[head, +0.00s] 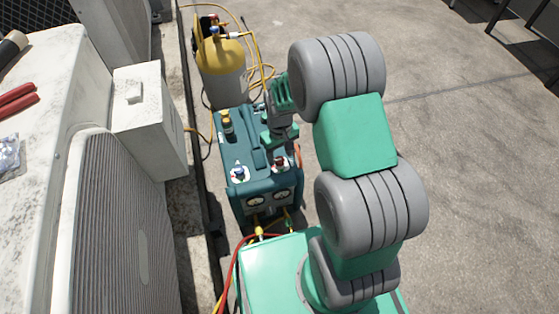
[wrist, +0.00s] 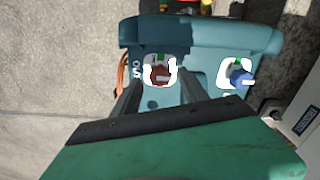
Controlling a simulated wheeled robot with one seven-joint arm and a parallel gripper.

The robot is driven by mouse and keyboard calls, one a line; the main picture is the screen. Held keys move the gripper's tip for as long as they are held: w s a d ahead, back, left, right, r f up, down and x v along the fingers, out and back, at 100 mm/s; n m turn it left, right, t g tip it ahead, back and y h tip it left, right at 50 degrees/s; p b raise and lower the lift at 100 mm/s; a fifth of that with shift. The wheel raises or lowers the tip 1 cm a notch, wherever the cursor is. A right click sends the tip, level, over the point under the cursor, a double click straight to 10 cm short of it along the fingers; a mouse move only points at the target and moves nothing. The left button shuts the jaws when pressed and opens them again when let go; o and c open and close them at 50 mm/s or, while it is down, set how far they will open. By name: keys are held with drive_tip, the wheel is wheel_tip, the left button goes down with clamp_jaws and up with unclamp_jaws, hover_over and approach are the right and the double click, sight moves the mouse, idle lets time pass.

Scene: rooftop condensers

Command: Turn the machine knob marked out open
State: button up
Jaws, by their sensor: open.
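The teal machine (head: 260,185) stands on the ground, with a red knob (head: 281,163) and a blue knob (head: 239,173) on its top. In the wrist view the red knob (wrist: 160,76) sits on a white plate with small white lettering beside it, too small to read surely. The blue knob (wrist: 241,78) is to its right. My gripper (head: 280,142) is over the machine's top at the red knob's side. In the wrist view my gripper (wrist: 159,88) is open, its two fingers on either side of the red knob. Whether they touch it I cannot tell.
A yellow-topped grey cylinder (head: 222,70) with yellow hoses stands behind the machine. A white condenser unit (head: 110,220) and a white box (head: 148,120) are at the left. Gauges (head: 268,198) are on the machine's front. The concrete at the right (head: 470,160) is clear.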

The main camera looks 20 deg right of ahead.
drive_tip(key=shift+w+f, duration=0.1)
drive_tip(key=shift+f, duration=0.8)
drive_tip(key=shift+r, duration=0.1)
clamp_jaws()
